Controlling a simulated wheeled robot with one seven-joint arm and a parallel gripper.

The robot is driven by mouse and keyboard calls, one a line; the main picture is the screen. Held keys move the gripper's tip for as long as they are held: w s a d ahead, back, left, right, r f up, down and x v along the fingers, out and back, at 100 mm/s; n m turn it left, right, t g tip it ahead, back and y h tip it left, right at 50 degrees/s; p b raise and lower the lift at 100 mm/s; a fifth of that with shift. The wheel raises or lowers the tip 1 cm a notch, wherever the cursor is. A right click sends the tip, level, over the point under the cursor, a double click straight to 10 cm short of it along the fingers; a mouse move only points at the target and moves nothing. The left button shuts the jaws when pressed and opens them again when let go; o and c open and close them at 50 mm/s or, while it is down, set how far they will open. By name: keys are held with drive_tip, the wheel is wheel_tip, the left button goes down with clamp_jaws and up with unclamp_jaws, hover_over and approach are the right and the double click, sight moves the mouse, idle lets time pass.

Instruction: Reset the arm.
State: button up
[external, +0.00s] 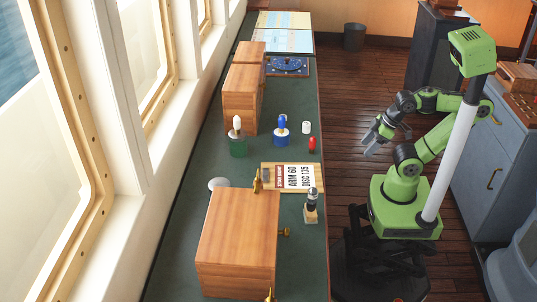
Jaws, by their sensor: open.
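My gripper (372,143) is open and empty at the end of my folded green arm. It hangs over the wooden floor, to the right of the long green-topped counter (190,262), and touches nothing. A small dark and silver device (311,206) stands on a wooden block just in front of the placard.
A blue-grey cabinet (485,175) stands behind my arm at right. Floor between is clear.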

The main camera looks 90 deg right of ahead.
wheel_tip(320, 180, up, 12)
drive_tip(key=p, duration=1)
drive_tip(key=shift+w, duration=0.25)
drive_tip(key=shift+d+r, duration=0.1)
